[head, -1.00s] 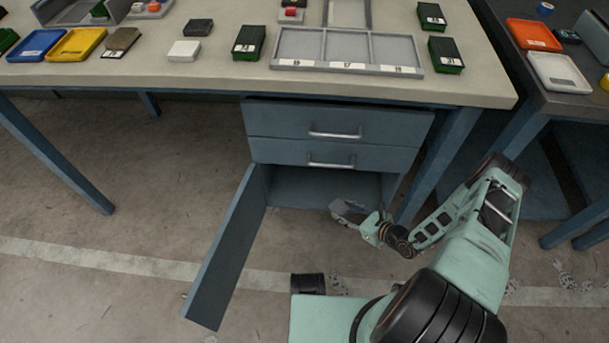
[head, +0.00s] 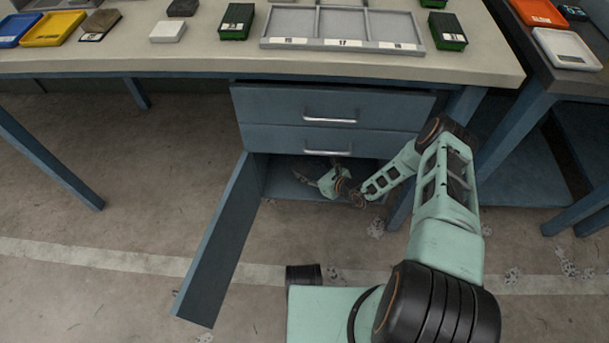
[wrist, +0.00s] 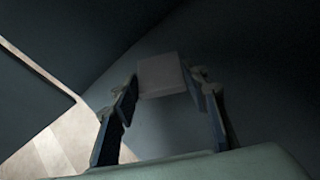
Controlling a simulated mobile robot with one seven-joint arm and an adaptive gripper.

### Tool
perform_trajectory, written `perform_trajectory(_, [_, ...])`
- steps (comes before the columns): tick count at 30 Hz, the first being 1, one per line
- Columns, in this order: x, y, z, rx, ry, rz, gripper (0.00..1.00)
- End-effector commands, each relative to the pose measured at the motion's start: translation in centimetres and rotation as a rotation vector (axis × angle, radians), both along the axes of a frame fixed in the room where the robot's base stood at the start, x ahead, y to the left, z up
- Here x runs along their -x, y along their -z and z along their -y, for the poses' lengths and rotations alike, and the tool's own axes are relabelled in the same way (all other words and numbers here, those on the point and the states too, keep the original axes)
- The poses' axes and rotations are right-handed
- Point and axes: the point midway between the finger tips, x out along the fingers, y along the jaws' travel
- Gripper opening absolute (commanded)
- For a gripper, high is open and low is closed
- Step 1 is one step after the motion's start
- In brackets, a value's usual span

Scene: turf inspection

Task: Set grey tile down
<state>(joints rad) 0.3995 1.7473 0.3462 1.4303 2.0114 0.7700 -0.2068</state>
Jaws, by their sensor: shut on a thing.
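The grey tile (wrist: 163,75) shows in the wrist view as a pale square-faced block between my two fingers. My gripper (wrist: 163,82) is shut on it, with a finger at each side. In the head view, my gripper (head: 303,176) reaches into the open lower compartment (head: 283,180) of the blue cabinet, under its two drawers. The tile is too small and dark to make out in that view. I cannot tell whether it touches the compartment floor.
The cabinet door (head: 217,245) hangs open at the left. Two shut drawers (head: 330,120) lie just above my arm. On the bench (head: 130,62) stand a grey divided tray (head: 345,46), a white block (head: 168,31) and green-black boxes (head: 237,21).

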Motion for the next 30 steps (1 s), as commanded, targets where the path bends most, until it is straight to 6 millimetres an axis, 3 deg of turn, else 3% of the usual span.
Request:
perform_trajectory(5, [-1.1,0.1,-1.1,0.000,0.000,0.003,0.15])
perform_trajectory(9, [-1.1,2.7,-1.2,0.000,0.000,-0.001,0.15])
perform_trajectory(12, [-1.2,3.6,-1.2,0.000,0.000,0.002,0.15])
perform_trajectory(24, [-1.1,3.9,-1.1,0.000,0.001,0.001,0.15])
perform_trajectory(25, [-1.1,3.8,-1.1,0.000,0.001,0.000,0.45])
perform_trajectory(30, [-1.1,3.8,-1.1,0.000,0.001,0.000,0.59])
